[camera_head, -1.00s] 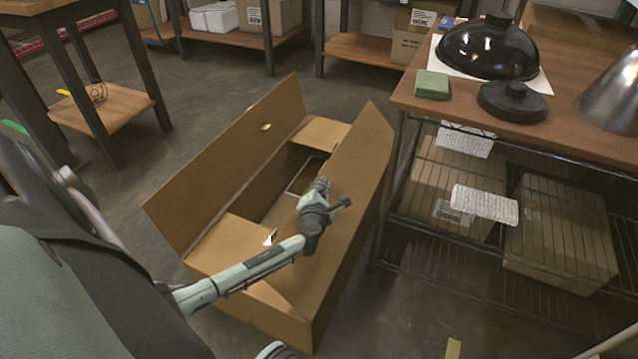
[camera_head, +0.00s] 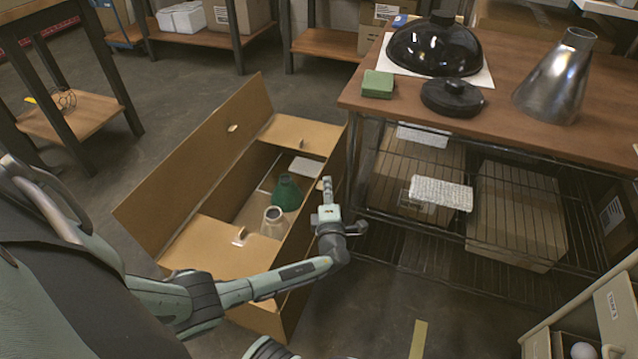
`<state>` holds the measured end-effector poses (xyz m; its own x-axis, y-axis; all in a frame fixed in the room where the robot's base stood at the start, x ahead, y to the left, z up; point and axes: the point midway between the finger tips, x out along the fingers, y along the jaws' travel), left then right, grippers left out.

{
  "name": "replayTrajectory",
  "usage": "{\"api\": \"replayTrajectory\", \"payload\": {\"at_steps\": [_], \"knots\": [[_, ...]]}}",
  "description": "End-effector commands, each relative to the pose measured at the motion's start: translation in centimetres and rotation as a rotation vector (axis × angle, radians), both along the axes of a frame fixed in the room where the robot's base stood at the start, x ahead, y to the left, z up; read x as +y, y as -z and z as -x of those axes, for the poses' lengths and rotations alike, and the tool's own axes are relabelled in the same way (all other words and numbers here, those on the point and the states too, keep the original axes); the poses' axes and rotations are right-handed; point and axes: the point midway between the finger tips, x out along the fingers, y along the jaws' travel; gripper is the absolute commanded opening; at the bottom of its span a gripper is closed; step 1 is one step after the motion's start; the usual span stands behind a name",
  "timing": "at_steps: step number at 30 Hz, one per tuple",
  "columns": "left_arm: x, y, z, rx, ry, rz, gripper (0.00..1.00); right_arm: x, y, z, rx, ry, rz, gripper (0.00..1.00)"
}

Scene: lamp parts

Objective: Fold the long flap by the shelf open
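An open cardboard box (camera_head: 190,262) stands on the floor left of the wire shelf (camera_head: 470,200). Its long flap by the shelf (camera_head: 300,245) looks narrow and steep from here, no longer over the opening, and my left arm partly covers it. The far long flap (camera_head: 195,160) stands up and leans outward to the left. My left gripper (camera_head: 327,187) is at the shelf-side flap, between the box and the shelf, seen nearly edge-on, so its finger opening is unclear. I cannot tell whether it touches the flap. My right gripper is not in view.
Inside the box are a green lamp part (camera_head: 287,193) and a clear glass part (camera_head: 273,222). The wooden tabletop (camera_head: 520,120) holds a black dome (camera_head: 435,48) and a metal cone (camera_head: 558,80). The gap between box and shelf is narrow.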

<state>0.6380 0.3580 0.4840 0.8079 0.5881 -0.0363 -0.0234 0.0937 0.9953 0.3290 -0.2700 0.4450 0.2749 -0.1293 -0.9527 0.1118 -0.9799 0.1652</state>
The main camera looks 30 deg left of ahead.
Motion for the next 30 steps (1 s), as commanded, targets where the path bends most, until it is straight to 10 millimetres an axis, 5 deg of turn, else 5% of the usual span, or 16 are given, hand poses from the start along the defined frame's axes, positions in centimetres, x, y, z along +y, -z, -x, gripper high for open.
{"api": "replayTrajectory", "payload": {"at_steps": [12,28,30], "knots": [[-3.5,1.1,-0.7,0.001,0.006,0.016,0.00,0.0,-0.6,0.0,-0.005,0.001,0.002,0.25],[-3.7,1.4,-0.7,0.005,0.007,0.019,0.00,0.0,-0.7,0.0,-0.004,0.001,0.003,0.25],[-3.7,1.4,-0.7,0.005,0.006,0.019,0.14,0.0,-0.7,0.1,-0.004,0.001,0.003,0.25]]}}
